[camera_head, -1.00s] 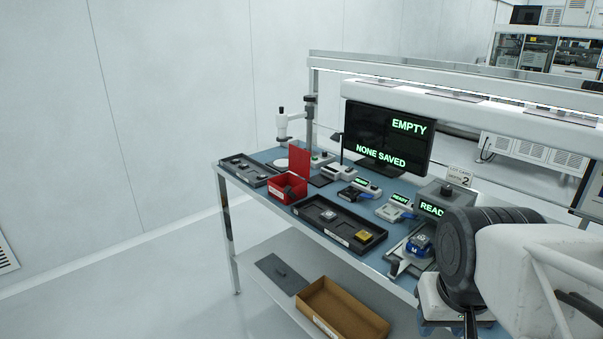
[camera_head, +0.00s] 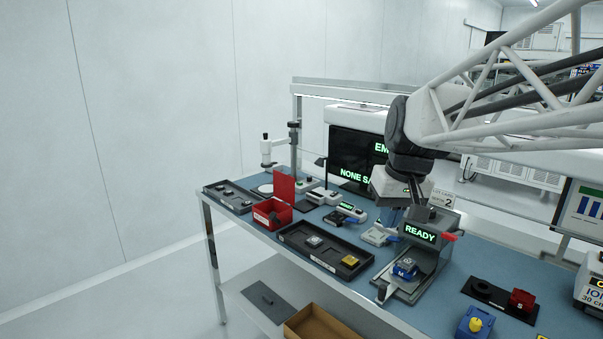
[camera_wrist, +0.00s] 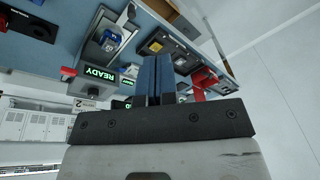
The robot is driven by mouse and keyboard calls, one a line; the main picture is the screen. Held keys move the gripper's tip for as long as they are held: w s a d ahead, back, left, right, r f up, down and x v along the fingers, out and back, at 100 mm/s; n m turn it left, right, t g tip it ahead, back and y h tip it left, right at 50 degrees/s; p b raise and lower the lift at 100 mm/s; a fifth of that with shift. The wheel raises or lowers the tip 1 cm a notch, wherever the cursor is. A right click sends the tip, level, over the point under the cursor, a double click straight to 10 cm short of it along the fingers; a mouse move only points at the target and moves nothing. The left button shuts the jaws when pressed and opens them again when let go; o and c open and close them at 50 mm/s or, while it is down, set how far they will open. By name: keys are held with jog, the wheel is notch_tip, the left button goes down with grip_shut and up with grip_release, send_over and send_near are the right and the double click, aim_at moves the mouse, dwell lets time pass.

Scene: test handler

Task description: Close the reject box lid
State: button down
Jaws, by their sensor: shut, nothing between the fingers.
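The reject box (camera_head: 270,216) is a small red open bin at the left part of the bench, with a pale label on its front. Its red lid (camera_head: 285,187) stands upright at the box's back edge, so the box is open. My gripper (camera_head: 393,218) is well to the right of the box, over the middle of the bench, near the READY unit. In the wrist view its two blue fingers (camera_wrist: 152,75) are together with nothing between them. The red box also shows there (camera_wrist: 205,80), beyond and to the right of the fingers.
A black tray (camera_head: 290,243) with a grey and a yellow part lies right of the box. Another dark tray (camera_head: 228,197) lies left of it. A microscope-like stand (camera_head: 267,150) and a monitor (camera_head: 350,160) stand behind. The READY unit (camera_head: 420,235) is close to my gripper.

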jog(key=w+a+r+n+g+y, duration=0.1)
jog(key=w+a+r+n+y, duration=0.1)
jog(key=w, duration=1.6)
jog(key=w+a+r+n+y, duration=0.1)
jog(key=w+a+r+n, duration=0.15)
jog(key=w, duration=1.45)
jog(key=w+a+f+n+y, duration=0.1)
jog(key=w+f, duration=0.3)
jog(key=w, duration=0.5)
jog(key=w+a+f+n+g+y, duration=0.1)
jog(key=w+a+f+n, duration=0.1)
jog(key=w, duration=0.8)
jog(key=w+a+f+n+y, duration=0.1)
jog(key=w+f, duration=0.4)
jog(key=w, duration=0.5)
jog(key=shift+a+f+g, duration=0.3)
jog(key=shift+a+g, duration=0.1)
jog(key=shift+a, duration=0.4)
jog(key=shift+a+f, duration=0.1)
jog(key=shift+f, duration=0.05)
send_near(286, 186)
jog(key=shift+w+a+f, duration=0.35)
jog(key=shift+w+f, duration=0.3)
jog(key=shift+w+a+f, duration=0.4)
jog(key=shift+w+f, duration=0.2)
jog(key=shift+w, duration=0.05)
jog(key=shift+w+a+f, duration=0.35)
jog(key=shift+w+f, duration=0.25)
jog(key=shift+f, duration=0.05)
